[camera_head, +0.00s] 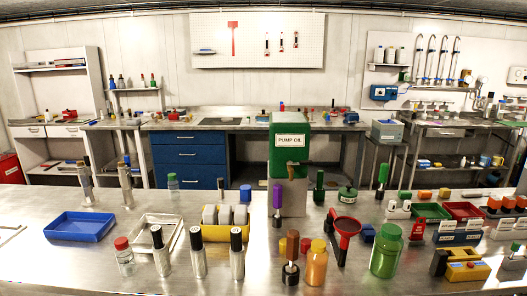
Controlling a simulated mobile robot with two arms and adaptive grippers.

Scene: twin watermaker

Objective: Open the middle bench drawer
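A blue drawer unit (154,165) stands under the back bench, left of centre. It has three drawer fronts, one above another, and all look closed. The top drawer (172,140) and the middle drawer (172,156) are shallow, and the bottom drawer (172,178) is taller. Neither of my grippers shows in the head view.
A long metal table (75,270) crosses the foreground. The back bench (260,126) has a dark open space right of the drawers.

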